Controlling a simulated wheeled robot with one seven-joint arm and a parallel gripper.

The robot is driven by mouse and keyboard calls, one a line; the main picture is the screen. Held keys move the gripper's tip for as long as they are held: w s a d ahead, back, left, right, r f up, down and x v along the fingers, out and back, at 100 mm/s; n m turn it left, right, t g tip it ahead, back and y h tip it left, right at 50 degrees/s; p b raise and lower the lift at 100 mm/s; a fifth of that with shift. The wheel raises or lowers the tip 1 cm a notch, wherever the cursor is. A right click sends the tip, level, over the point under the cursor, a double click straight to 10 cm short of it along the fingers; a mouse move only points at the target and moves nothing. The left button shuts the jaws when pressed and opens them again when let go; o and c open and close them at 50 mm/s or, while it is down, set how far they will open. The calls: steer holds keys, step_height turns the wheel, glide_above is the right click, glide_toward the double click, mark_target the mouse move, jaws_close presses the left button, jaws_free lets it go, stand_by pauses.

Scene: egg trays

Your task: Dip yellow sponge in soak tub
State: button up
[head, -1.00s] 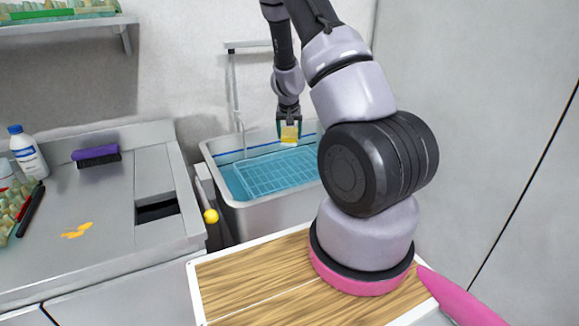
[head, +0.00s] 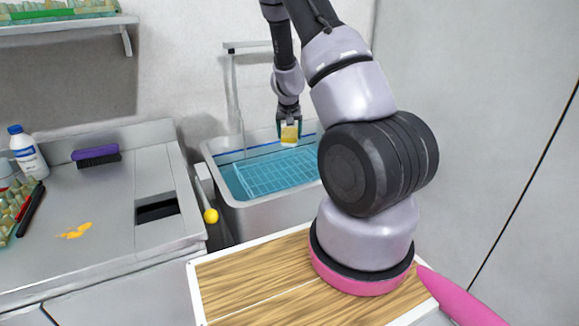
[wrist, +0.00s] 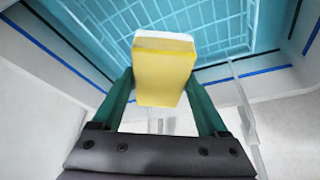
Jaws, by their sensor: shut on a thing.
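My gripper (head: 289,127) is shut on the yellow sponge (head: 289,134), which hangs between the fingers. In the wrist view the sponge (wrist: 163,70) shows a yellow body with a white layer along one edge, between two green fingers. The soak tub (head: 258,213) is a grey basin at the middle of the head view, holding blue water with a wire rack (head: 275,172) in it. The sponge appears above the water near the tub's back side. The exact height of the gap is hard to tell. My arm hides the tub's right part.
A faucet (head: 233,90) stands behind the tub. A steel counter (head: 105,215) at left carries a purple brush (head: 96,154), a white bottle (head: 28,153) and a yellow spill (head: 76,231). A yellow-ended handle (head: 211,215) sticks out beside the tub.

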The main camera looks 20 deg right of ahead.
mark_target(290, 131)
steer(key=shift+r, duration=0.1)
stand_by(0.4)
steer(key=shift+r, duration=1.95)
